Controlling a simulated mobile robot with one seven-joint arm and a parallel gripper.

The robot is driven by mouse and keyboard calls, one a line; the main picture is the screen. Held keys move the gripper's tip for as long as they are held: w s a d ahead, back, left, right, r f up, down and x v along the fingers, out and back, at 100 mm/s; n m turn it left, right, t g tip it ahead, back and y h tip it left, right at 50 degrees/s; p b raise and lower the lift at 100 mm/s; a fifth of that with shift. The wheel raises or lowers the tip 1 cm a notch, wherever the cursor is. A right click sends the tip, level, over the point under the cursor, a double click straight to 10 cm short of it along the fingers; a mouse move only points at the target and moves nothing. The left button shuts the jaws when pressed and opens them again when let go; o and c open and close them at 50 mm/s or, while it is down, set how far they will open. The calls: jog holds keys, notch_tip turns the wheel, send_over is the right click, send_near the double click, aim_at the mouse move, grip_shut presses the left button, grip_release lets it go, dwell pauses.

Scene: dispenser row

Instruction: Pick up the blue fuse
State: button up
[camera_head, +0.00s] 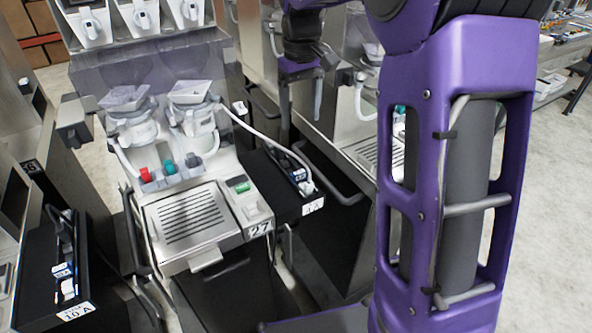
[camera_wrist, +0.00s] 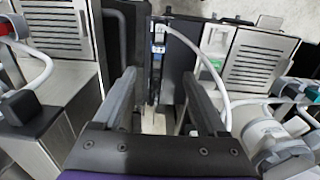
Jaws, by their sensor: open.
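A small blue-and-white piece, which looks like the blue fuse (camera_wrist: 158,47), sits in a narrow black side tray (camera_wrist: 177,60). In the head view the same tray (camera_head: 268,175) is right of the machine labelled 27, with small blue-and-white pieces (camera_head: 298,174) near its front end. My gripper (camera_wrist: 158,76) is open, its two fingers apart and nothing seen between them but the tray and the floor behind. In the head view my gripper (camera_head: 302,95) hangs above and behind the tray. The fuse's exact outline is too small to tell.
The machine (camera_head: 205,215) with red, teal and grey knobs stands left of the tray. A pale hose (camera_head: 262,137) curves over the tray; it shows beside my right finger in the wrist view (camera_wrist: 214,70). Another black tray (camera_head: 40,280), labelled 10 A, is at far left.

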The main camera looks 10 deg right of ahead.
send_over(299, 172)
notch_tip(299, 172, down, 10)
jog(key=shift+f+b, duration=0.45)
jog(key=shift+f, duration=2.85)
grip_shut()
